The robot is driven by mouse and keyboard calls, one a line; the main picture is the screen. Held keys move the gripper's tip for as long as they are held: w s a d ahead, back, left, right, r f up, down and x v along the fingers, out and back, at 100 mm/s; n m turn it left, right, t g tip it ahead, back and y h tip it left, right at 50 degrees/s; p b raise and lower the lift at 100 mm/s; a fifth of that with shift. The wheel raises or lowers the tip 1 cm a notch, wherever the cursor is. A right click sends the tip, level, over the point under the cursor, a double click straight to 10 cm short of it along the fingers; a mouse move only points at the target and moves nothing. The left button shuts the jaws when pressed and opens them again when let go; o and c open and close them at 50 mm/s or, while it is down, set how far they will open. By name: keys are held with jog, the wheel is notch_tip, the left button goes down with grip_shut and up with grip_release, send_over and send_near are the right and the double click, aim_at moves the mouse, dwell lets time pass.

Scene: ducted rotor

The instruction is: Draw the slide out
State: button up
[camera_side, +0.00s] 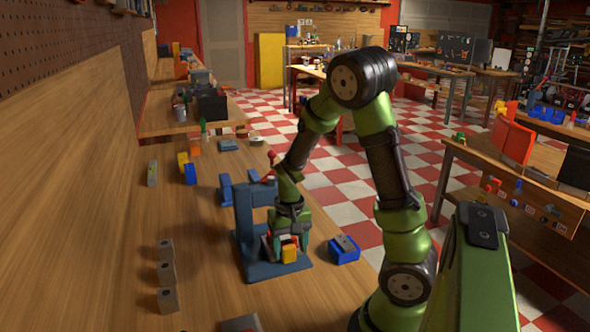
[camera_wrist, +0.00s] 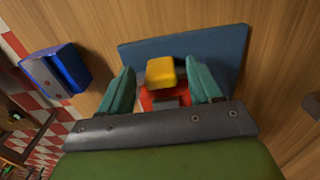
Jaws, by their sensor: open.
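A blue fixture (camera_side: 245,217) with an upright column and a flat base plate (camera_wrist: 226,48) stands on the wooden bench. A red part (camera_wrist: 147,99) with a grey piece and a yellow block (camera_wrist: 162,72) sits on the base; the yellow block also shows in the side view (camera_side: 289,254). I cannot tell for certain which part is the slide. My gripper (camera_wrist: 159,70) points down, open, with one teal finger on each side of the red part and yellow block. Gaps show between the fingers and the yellow block. The wrist hides the lower part of the red piece.
A blue block with a grey top (camera_side: 344,249) stands right of the fixture, near the bench edge; it also shows in the wrist view (camera_wrist: 54,71). Several grey blocks (camera_side: 167,274) stand in a row at the left. A red-knobbed piece (camera_side: 271,160) rises behind the fixture.

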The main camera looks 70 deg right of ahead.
jog(key=shift+f, duration=0.7)
